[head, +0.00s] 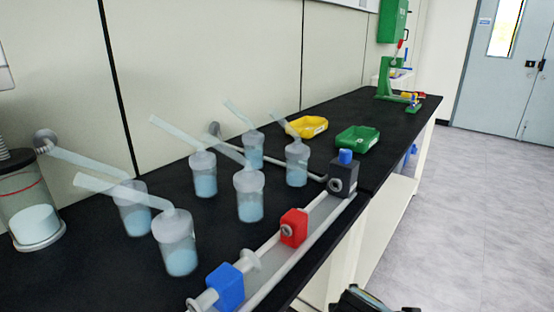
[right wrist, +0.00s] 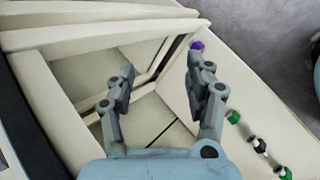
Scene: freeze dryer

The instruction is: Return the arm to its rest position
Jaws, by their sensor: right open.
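My right gripper (right wrist: 161,75) is open in the right wrist view, its two fingers spread with nothing between them. It points at pale bench or cabinet panels with a dark-edged opening. A dark piece (head: 368,300) at the bottom edge of the head view seems to be part of my own arm; too little shows to tell more. My left gripper is in neither view.
The black bench top (head: 350,108) holds several flasks of pale blue liquid (head: 250,196), a yellow tray (head: 306,126), a green tray (head: 358,139) and a valve rail with a red block (head: 293,227). Small knobs (right wrist: 259,145) lie right of my gripper. The floor (head: 470,200) is clear.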

